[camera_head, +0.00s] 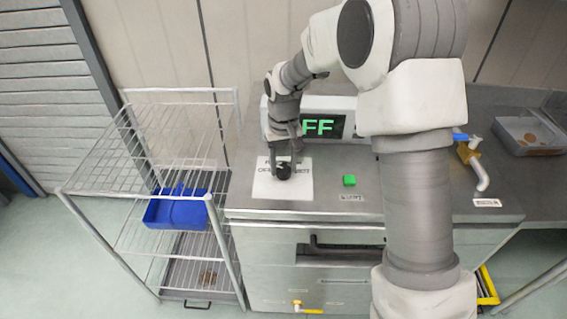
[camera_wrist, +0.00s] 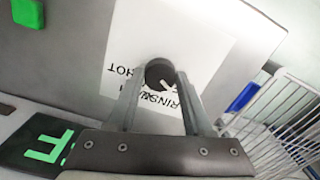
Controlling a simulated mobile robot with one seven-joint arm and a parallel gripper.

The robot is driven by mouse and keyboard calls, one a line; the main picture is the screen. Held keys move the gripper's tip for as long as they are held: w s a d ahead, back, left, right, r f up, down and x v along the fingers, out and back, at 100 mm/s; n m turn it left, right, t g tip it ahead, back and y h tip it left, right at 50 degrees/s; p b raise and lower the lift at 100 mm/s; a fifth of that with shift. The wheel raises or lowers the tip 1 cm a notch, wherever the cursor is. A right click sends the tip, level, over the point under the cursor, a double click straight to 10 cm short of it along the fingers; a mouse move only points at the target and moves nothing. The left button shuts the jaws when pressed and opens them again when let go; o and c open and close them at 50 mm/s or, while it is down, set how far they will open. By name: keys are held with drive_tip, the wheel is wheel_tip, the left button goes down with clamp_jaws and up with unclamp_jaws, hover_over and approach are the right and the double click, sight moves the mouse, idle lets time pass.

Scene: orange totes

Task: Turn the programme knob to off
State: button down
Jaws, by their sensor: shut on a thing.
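The programme knob (camera_head: 283,170) is a round black knob on a white label plate (camera_head: 305,190) on the steel counter. In the wrist view the knob (camera_wrist: 159,73) has a pale pointer mark, and the label (camera_wrist: 205,48) shows words such as "RINSE" and "HOT" upside down. My gripper (camera_head: 283,160) reaches down from above and is shut on the knob; in the wrist view its two fingers (camera_wrist: 160,85) sit on either side of it. A display (camera_head: 325,125) behind shows green letters, "FF" visible, the rest hidden by my arm.
A green button (camera_head: 349,181) sits right of the label. A wire rack (camera_head: 150,150) with a blue bin (camera_head: 177,211) stands at the left. A dark drawer handle (camera_head: 340,245) is below the counter.

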sight(284, 169)
drive_tip(key=shift+n, duration=0.6)
drive_tip(key=shift+c, duration=1.5)
unclamp_jaws()
wheel_tip(284, 169, up, 18)
drive_tip(key=p, duration=0.1)
drive_tip(key=shift+f+p, duration=0.25)
drive_tip(key=shift+p, duration=0.1)
